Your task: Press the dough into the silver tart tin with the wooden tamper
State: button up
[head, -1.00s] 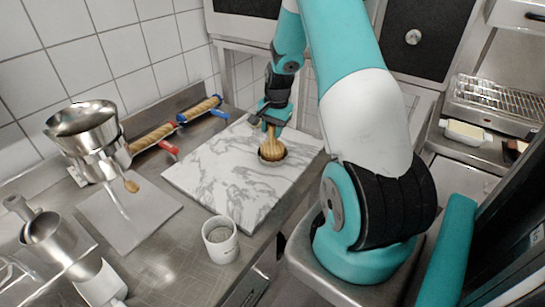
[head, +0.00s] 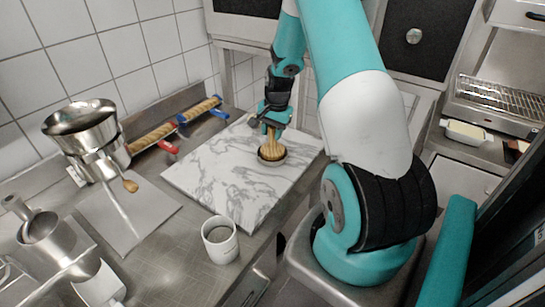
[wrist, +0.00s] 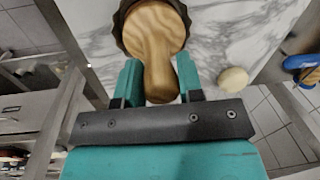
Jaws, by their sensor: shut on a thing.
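My gripper (head: 272,126) is shut on the handle of the wooden tamper (head: 270,141), low over the marble board. In the wrist view my gripper (wrist: 160,84) has a finger on each side of the handle, and the tamper's round head (wrist: 153,32) faces the camera. The tamper's lower end is inside the rim of the tart tin (head: 273,163), which shows as a dark fluted edge in the wrist view (wrist: 120,22). Tamper and tin cover whatever lies inside, so dough in the tin cannot be seen. A small pale round piece (wrist: 233,80) lies on the marble beside the tin.
The marble board (head: 225,185) is mostly clear. A white cup (head: 220,240) stands at its front edge.

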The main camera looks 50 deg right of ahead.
jog(key=shift+f, duration=0.35)
jog(key=shift+r, duration=0.1)
dwell(0.6)
jog(key=shift+r+p, duration=3.2)
jog(key=shift+r, duration=1.3)
jog(key=shift+f, duration=0.1)
